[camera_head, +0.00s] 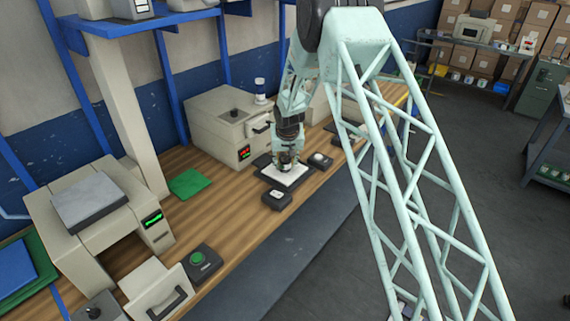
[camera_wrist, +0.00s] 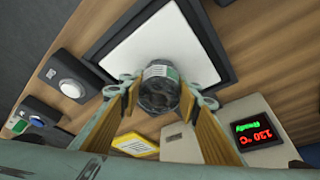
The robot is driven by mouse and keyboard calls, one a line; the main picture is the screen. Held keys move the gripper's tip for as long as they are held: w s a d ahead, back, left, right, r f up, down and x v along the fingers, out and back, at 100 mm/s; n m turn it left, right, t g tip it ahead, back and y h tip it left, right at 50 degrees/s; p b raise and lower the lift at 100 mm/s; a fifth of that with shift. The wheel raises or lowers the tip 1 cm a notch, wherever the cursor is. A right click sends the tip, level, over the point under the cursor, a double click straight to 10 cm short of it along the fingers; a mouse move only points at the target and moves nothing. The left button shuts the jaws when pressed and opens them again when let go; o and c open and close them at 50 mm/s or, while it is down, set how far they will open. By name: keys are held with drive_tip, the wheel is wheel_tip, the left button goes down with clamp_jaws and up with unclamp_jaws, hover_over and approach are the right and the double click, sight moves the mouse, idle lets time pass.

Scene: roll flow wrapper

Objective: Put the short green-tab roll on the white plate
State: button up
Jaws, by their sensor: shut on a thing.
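The roll (camera_wrist: 159,88) is a short dark cylinder with a green-and-white label, seen in the wrist view between my fingers. My gripper (camera_wrist: 160,97) is shut on it, one tan-faced finger on each side. The white plate (camera_wrist: 125,55) is a square in a dark frame, seen just beyond the roll in the wrist view. In the head view my gripper (camera_head: 285,162) points down over the white plate (camera_head: 287,177). The gripper hides most of the roll there. I cannot tell whether the roll touches the plate.
A beige machine with a red readout (camera_head: 244,153) stands behind the plate. Dark boxes with white buttons sit in front (camera_head: 277,199) and to the right (camera_head: 320,160) of the plate. A green mat (camera_head: 190,182) lies to the left, with bare wooden bench around it.

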drive_tip(key=o, duration=0.9)
drive_tip(key=shift+r, duration=0.15)
drive_tip(key=v, duration=1.2)
drive_tip(key=shift+w+r, duration=0.1)
drive_tip(key=shift+r, duration=0.05)
idle(0.7)
